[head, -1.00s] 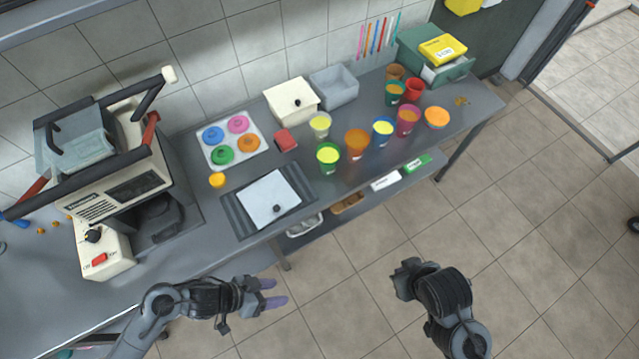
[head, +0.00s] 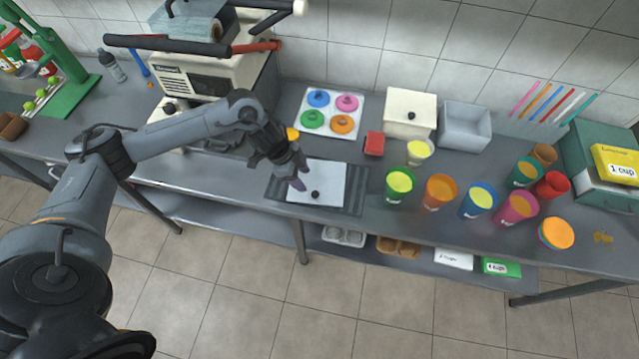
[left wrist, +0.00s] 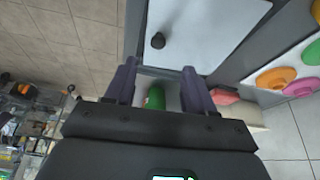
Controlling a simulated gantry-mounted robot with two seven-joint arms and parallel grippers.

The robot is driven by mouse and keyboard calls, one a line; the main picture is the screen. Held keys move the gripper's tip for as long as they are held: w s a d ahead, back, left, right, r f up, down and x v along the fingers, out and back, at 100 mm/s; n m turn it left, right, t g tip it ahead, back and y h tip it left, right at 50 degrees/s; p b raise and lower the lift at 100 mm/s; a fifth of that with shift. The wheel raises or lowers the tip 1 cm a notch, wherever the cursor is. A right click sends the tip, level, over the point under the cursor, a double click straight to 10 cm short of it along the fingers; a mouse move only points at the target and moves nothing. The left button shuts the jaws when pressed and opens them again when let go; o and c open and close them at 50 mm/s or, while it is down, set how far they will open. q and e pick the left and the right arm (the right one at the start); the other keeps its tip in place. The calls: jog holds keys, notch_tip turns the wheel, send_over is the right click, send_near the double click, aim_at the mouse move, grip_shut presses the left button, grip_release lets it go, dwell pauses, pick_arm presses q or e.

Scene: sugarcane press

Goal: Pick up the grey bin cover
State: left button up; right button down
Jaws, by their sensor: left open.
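The grey bin cover is a flat pale grey plate (head: 330,174) with a small black knob (head: 315,194). It lies on a dark ribbed area of the counter. In the left wrist view the cover (left wrist: 205,32) and its knob (left wrist: 158,41) show just beyond my fingertips. My left gripper (head: 294,177) is over the cover's left part, near the knob. In the left wrist view the fingers (left wrist: 157,76) are apart with nothing held between them. I cannot tell the exact height above the cover. My right gripper is not in view.
An open grey bin (head: 465,125) stands at the back beside a lidded cream bin (head: 408,112).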

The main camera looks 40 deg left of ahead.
aim_at(315, 194)
pick_arm(q)
jog(key=shift+s+b+x, duration=0.2)
jog(key=shift+b+x, duration=0.25)
jog(key=shift+x, duration=4.1)
grip_shut()
